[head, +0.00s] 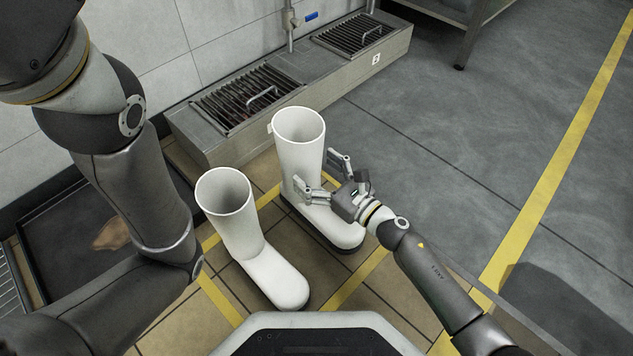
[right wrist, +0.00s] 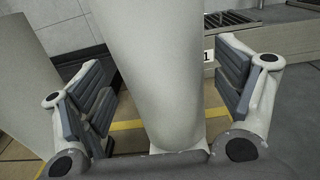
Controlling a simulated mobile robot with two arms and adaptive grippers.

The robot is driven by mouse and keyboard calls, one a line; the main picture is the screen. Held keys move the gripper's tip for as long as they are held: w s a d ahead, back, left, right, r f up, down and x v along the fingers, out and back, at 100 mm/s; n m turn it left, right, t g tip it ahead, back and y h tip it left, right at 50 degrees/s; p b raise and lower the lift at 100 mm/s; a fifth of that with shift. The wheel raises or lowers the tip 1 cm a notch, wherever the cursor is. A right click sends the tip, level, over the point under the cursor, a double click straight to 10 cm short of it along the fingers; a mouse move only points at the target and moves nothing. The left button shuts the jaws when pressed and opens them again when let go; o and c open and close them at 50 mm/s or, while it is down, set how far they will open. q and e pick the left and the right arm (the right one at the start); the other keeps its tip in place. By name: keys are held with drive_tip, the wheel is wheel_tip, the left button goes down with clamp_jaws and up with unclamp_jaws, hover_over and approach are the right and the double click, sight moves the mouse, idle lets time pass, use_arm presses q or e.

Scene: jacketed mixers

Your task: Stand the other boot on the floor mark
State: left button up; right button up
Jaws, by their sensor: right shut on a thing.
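One white boot (head: 240,232) stands upright on the tan tiles, inside the yellow floor mark (head: 220,301). The other white boot (head: 299,150), with a dark sole, is upright to its right and farther back, over the mark's far right part. My right gripper (head: 322,178) is shut on this boot's shaft, one finger on each side. The shaft (right wrist: 158,70) fills the middle of the right wrist view between the finger pads. I cannot tell whether its sole touches the floor. My left arm comes in at the left; its gripper is out of view.
A low metal boot-washing unit (head: 205,140) with grates and brushes runs along the wall behind the boots. A dark shallow tray (head: 75,235) lies at the left. Grey floor (head: 470,130) is open at the right, crossed by a yellow line (head: 560,155).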

sight(317, 181)
drive_tip(key=shift+f+b, duration=0.8)
drive_tip(key=shift+f, duration=0.65)
drive_tip(key=o, duration=1.6)
drive_tip(key=shift+f, duration=0.2)
drive_tip(key=o, duration=0.3)
drive_tip(key=shift+r, duration=0.15)
drive_tip(key=shift+s+d+r, duration=0.1)
drive_tip(key=p+v, duration=0.3)
drive_tip(key=v, duration=0.9)
drive_tip(key=shift+p, duration=0.3)
